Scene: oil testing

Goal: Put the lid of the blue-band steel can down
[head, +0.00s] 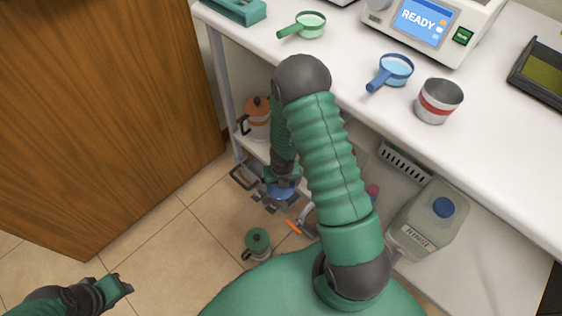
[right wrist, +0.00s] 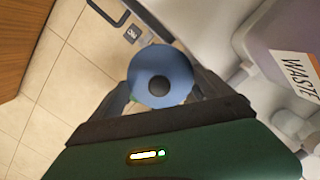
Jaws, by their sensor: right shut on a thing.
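My right gripper (right wrist: 160,92) is shut on a round blue lid (right wrist: 160,70) with a dark knob. In the head view the blue lid (head: 281,190) shows low beside the bench, at the end of my right arm. A black handle (head: 243,178) and grey metal parts show around it; the wrist view also shows a black handle (right wrist: 103,10) past the lid. The can's blue band is not visible, and I cannot tell whether the lid touches anything below. My left gripper (head: 120,286) is at the lower left, apart from all objects; its jaw opening is unclear.
An orange-lidded can (head: 258,117) stands behind my right arm, and a green-lidded can (head: 257,243) stands nearer. A rinse jug (head: 426,219) is at the right. The bench (head: 462,158) above holds cups and instruments. A wooden panel (head: 90,110) stands left; tiled floor (head: 165,235) is open.

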